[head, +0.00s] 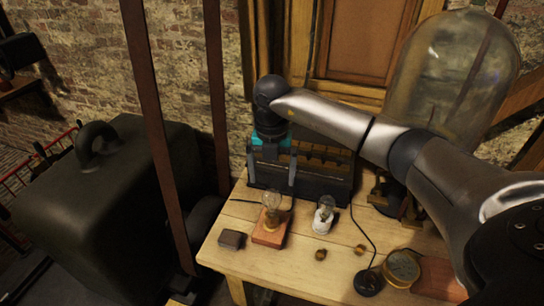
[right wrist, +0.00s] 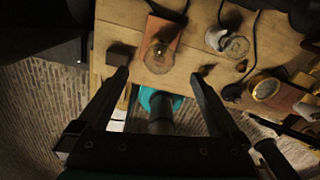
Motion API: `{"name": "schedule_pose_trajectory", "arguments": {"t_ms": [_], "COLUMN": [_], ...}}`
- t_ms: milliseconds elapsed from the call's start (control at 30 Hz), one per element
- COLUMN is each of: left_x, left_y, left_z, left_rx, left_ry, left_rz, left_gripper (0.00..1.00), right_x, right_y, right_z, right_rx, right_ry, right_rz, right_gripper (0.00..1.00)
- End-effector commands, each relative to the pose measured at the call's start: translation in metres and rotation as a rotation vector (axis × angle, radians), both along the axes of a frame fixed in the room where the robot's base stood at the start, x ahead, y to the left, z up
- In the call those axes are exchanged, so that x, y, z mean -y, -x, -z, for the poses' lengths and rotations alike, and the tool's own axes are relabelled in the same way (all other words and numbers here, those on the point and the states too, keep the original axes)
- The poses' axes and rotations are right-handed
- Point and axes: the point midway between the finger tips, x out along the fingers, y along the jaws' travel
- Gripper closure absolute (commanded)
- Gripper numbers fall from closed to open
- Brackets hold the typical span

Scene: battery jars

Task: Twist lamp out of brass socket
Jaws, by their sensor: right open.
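A clear glass lamp (head: 272,201) stands upright in a small brass socket (head: 271,218) on a reddish wooden block (head: 268,234) on the table. The lamp also shows in the right wrist view (right wrist: 160,50), seen from above, beyond and between the fingertips. My right gripper (head: 271,183) points down above and behind the lamp in the head view. Its two fingers are spread wide and hold nothing; in the right wrist view the gap between the tips (right wrist: 158,77) is empty. My left gripper is not in view.
A second lamp in a white socket (head: 322,226) stands to the right. A small dark block (head: 232,240) lies to the left. A battery case (head: 320,182) stands behind, and a big glass jar (head: 455,65) at the right. The pale wooden table (head: 300,275) is clear in front.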

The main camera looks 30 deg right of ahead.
Motion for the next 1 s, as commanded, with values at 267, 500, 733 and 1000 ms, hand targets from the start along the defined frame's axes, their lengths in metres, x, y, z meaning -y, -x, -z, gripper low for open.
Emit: {"name": "schedule_pose_trajectory", "arguments": {"t_ms": [267, 500, 733, 1000], "left_x": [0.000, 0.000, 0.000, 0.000], "left_y": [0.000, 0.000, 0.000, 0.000], "left_z": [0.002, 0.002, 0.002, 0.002], "left_rx": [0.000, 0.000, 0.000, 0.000], "left_ry": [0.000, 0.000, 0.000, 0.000], "left_rz": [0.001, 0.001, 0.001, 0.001], "left_gripper": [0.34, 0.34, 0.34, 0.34], "right_x": [-0.001, 0.000, 0.000, 0.000], "right_y": [0.000, 0.000, 0.000, 0.000], "right_z": [0.046, 0.058, 0.059, 0.058], "right_rx": [-0.002, 0.000, 0.001, 0.001], "right_ry": [-0.001, 0.000, 0.000, -0.001], "right_rz": [-0.001, -0.002, -0.002, -0.002], "right_gripper": [0.00, 0.00, 0.00, 0.29]}}
